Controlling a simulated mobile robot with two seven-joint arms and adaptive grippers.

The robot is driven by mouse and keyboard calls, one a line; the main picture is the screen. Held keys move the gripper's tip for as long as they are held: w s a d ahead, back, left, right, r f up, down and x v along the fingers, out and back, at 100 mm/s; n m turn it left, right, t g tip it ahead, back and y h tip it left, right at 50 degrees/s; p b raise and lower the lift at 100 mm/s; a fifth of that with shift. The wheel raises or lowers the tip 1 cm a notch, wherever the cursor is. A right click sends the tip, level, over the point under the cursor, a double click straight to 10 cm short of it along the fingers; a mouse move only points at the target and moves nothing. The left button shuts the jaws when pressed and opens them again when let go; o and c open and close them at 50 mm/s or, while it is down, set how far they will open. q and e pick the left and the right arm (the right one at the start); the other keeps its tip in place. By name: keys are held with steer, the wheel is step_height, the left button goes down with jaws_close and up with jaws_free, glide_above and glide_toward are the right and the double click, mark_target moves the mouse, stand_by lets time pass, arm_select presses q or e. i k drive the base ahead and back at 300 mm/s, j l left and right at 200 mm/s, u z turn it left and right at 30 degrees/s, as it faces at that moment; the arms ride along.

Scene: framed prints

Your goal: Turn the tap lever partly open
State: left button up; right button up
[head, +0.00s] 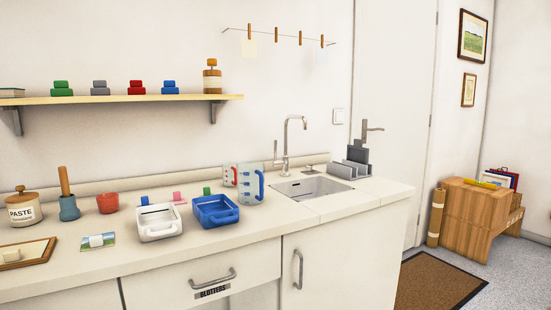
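The tap (287,146) stands behind the sink, a tall metal spout that curves over at the top toward the basin. Its thin lever (275,151) stands about upright on the left side of the tap body; how far it is turned is too small to tell. No water stream shows. The sink (311,188) is a square metal basin set in the white counter. Neither of my grippers is in view.
Two measuring jugs, the larger with a blue handle (250,184), stand left of the sink. A blue tray (215,210) and a white tray (159,222) sit further left. A grey rack (350,169) stands right of the sink. The counter's front right is clear.

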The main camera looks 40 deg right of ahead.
mark_target(274, 163)
steer(key=l+u, duration=0.2)
steer(key=u, duration=0.2)
steer(key=l+u, duration=0.15)
steer(key=u, duration=0.25)
steer(key=k+l+u, duration=0.1)
steer(key=u, duration=0.25)
steer(key=k+l+u, duration=0.6)
steer(key=k+l, duration=0.15)
steer(key=k+l+u, duration=0.2)
steer(key=k+l, duration=0.6)
steer(key=k, duration=0.1)
